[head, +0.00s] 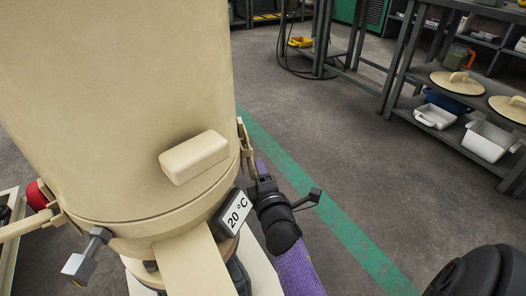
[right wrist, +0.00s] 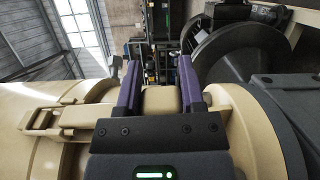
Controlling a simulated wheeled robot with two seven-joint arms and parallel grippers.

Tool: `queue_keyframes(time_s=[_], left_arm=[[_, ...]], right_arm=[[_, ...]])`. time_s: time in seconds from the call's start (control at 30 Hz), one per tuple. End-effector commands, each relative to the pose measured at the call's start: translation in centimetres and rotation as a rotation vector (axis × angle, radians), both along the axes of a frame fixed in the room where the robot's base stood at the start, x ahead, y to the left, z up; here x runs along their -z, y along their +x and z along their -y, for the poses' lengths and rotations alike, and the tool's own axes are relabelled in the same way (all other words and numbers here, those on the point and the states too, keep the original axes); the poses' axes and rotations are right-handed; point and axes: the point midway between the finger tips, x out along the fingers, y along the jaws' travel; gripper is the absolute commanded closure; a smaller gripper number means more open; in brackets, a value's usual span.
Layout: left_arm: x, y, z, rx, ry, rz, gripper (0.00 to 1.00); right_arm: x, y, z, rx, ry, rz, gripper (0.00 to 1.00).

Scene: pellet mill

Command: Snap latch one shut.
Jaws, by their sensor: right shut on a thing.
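A beige latch (head: 243,145) sits on the right side of the big beige drum (head: 120,100), at its lower rim. My right gripper (head: 254,182) is beside it, low on the drum's right side. In the right wrist view the purple fingers of my right gripper (right wrist: 160,90) stand on both sides of a beige latch piece (right wrist: 160,100) and are shut on it. The latch's frame and rod (right wrist: 55,122) run along the drum to the left of the fingers. The gripper body hides part of the latch. My left gripper is not in view.
A display reading 20 °C (head: 236,210) is close to the right gripper. A grey-headed handle (head: 88,258) sticks out at the drum's lower left, near a red knob (head: 37,194). Shelves (head: 455,140) with lids and bins stand at the right. The floor (head: 330,130) between is clear.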

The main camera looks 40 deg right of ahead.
Motion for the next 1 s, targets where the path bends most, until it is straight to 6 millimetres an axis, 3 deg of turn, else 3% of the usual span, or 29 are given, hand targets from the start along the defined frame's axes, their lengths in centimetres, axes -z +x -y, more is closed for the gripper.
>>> queue_keyframes(time_s=[0.73,0.77,0.9,1.0], left_arm=[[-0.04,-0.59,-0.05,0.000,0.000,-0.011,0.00],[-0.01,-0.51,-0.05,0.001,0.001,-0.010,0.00],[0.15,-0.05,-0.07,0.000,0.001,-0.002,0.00],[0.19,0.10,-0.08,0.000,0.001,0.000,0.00]], right_arm=[[0.31,0.14,-0.35,0.000,0.073,0.037,1.00],[0.31,0.14,-0.35,0.000,0.073,0.037,0.48],[0.28,0.15,-0.35,0.000,0.073,0.037,0.18],[0.26,0.16,-0.35,0.000,0.073,0.038,0.15]])
